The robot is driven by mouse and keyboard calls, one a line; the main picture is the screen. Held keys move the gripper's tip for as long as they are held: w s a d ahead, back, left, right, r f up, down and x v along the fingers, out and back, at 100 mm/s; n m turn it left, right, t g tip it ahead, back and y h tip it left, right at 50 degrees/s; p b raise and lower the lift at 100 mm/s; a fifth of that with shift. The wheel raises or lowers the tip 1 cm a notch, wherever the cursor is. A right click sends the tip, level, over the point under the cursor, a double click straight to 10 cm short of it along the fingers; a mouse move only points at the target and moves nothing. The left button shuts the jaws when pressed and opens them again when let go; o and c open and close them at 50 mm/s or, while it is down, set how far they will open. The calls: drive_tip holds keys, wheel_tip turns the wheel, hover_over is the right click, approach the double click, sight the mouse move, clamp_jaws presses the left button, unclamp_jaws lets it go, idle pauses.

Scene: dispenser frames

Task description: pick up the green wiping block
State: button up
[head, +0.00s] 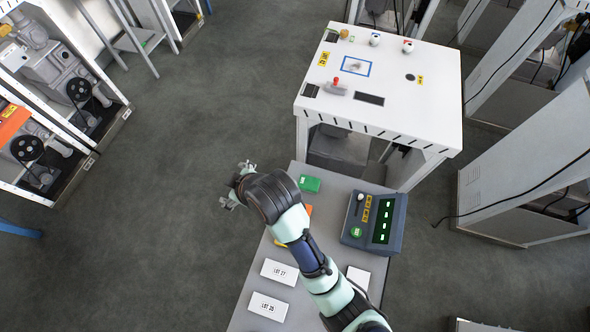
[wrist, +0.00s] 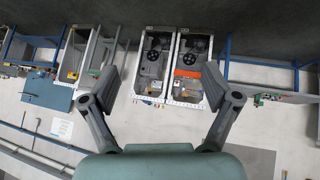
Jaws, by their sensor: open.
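The green wiping block (head: 309,184) lies on the grey table near its far end, just right of my wrist in the head view. My gripper (head: 237,185) is left of the block, out past the table's left edge and apart from the block. Its two fingers are spread with nothing between them. In the wrist view my gripper (wrist: 160,88) is open and points at distant machine frames. The block does not show in the wrist view.
An orange item (head: 307,210) is partly hidden behind my arm. A dark console (head: 374,220) stands right of the block. Cards marked LOT 27 (head: 280,272) and LOT 28 (head: 267,306) lie nearer. A white-topped bench (head: 430,100) stands beyond the table.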

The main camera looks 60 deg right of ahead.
drive_tip(key=s+d+f+g+y+b, duration=0.1)
drive_tip(key=s+d+f+g+b, duration=0.35)
drive_tip(key=d+f, duration=1)
drive_tip(key=t+y+b, duration=0.1)
drive_tip(key=y+b, duration=0.1)
drive_tip(key=b, duration=0.3)
approach(310, 182)
drive_tip(key=shift+w+a+f+n, duration=0.25)
drive_tip(key=shift+w+f, duration=0.1)
drive_tip(key=shift+f, duration=0.25)
drive_tip(key=shift+w+a+f+n, duration=0.15)
drive_tip(key=shift+w+a+f, duration=0.15)
drive_tip(key=shift+f, duration=0.3)
drive_tip(key=shift+s+d+p, duration=0.1)
drive_tip(key=shift+p, duration=0.25)
drive_tip(key=shift+f, duration=0.1)
drive_tip(key=x, duration=0.2)
drive_tip(key=shift+w+f, duration=0.15)
drive_tip(key=shift+w, duration=0.1)
drive_tip(key=x, duration=0.3)
drive_tip(key=b+x, duration=0.1)
drive_tip(key=x, duration=0.1)
drive_tip(key=shift+s+d+f, duration=0.1)
drive_tip(key=shift+d+f, duration=0.1)
drive_tip(key=c, duration=1.3)
drive_tip(key=shift+r, duration=0.1)
wheel_tip(310, 182, up, 20)
drive_tip(key=shift+f+p, duration=0.1)
drive_tip(key=shift+p, duration=1.05)
